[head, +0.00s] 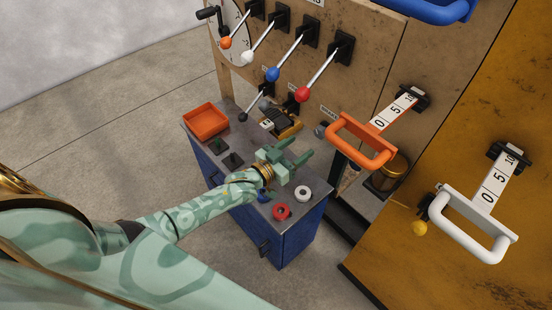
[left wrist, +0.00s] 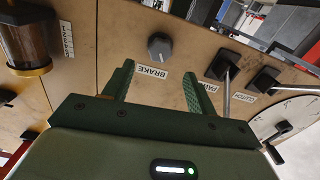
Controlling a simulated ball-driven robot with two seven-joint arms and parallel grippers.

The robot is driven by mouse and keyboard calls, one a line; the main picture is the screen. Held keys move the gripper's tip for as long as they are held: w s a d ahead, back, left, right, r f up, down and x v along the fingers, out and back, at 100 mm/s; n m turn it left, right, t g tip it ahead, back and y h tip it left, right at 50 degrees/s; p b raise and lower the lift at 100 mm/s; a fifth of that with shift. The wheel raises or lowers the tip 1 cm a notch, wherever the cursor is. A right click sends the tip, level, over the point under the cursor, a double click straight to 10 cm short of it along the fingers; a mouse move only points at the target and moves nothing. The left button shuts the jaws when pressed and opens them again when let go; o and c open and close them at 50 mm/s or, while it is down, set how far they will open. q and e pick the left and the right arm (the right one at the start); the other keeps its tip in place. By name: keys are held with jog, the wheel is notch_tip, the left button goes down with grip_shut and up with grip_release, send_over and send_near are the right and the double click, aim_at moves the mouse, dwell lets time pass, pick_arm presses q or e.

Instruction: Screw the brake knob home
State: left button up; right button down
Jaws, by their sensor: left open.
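The brake knob (head: 321,130) is a small grey round knob on the tan panel, left of the orange handle in the head view. In the left wrist view the knob (left wrist: 160,45) sits on the panel beside the BRAKE label (left wrist: 150,73), which reads upside down. My left gripper (head: 297,154) is open and empty, over the cabinet top and short of the panel. In the left wrist view its spread fingers (left wrist: 160,72) point at the panel, with the knob beyond and between them. I cannot tell how far the knob is screwed in. My right gripper is not in view.
Below my gripper is a blue cabinet (head: 304,236) with an orange tray (head: 205,121), a red ring (head: 282,212) and a white ring (head: 303,192). Colour-tipped levers (head: 318,74) jut above. The orange handle (head: 362,148) juts out right of the knob.

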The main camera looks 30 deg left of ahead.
pick_arm(q)
jog(key=p+v, duration=0.1)
jog(key=v, duration=0.7)
jog(key=shift+s, duration=0.3)
jog(key=shift+a, duration=0.1)
jog(key=s+a+f+g+y, duration=0.25)
jog(key=s+f, duration=0.25)
jog(key=f, duration=0.3)
jog(key=s+a+f+m+g+y, duration=0.15)
jog(key=s+f+g, duration=0.3)
jog(key=f, duration=0.45)
jog(key=s+a+f+g+y, duration=0.2)
jog(key=s+a+f, duration=0.1)
jog(key=s+f, duration=0.4)
jog(key=s+d+f+g, duration=0.1)
jog(key=s+f+g, duration=0.1)
jog(key=s, duration=0.7)
jog(key=s+d+f+g, duration=0.2)
jog(key=s+f+g, duration=0.1)
jog(key=s, duration=0.7)
jog(key=s+d+f+g, duration=0.2)
jog(key=s+f, duration=0.3)
jog(key=s, duration=0.4)
jog(key=shift+s+d+n, duration=0.15)
jog(key=shift+s+n, duration=0.05)
jog(key=shift+n, duration=0.25)
